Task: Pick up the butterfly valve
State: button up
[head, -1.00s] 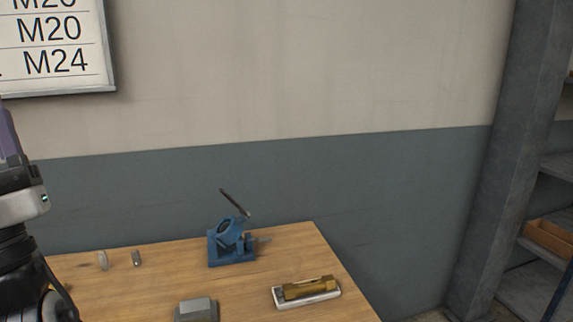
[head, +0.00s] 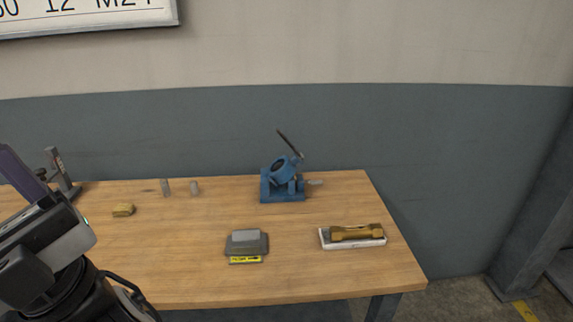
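A blue device (head: 283,181) with a round ring-like body, a flat base and a dark slanted lever stands at the back of the wooden table, right of the middle. It looks like the butterfly valve, though its details are small. Nothing touches it from my arm. Part of my arm shows at the lower left, well apart from the blue device.
The wooden table (head: 300,285) also bears a brass part in a white tray (head: 353,237), a grey block on a dark base (head: 247,243), two small grey pieces (head: 180,188), a small yellowish block (head: 123,210) and a dark upright tool (head: 60,172). The front right is clear.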

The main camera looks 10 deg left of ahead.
aim_at(284, 174)
jog(key=i+j+z, duration=0.15)
jog(key=i+z, duration=0.35)
jog(key=i, duration=0.55)
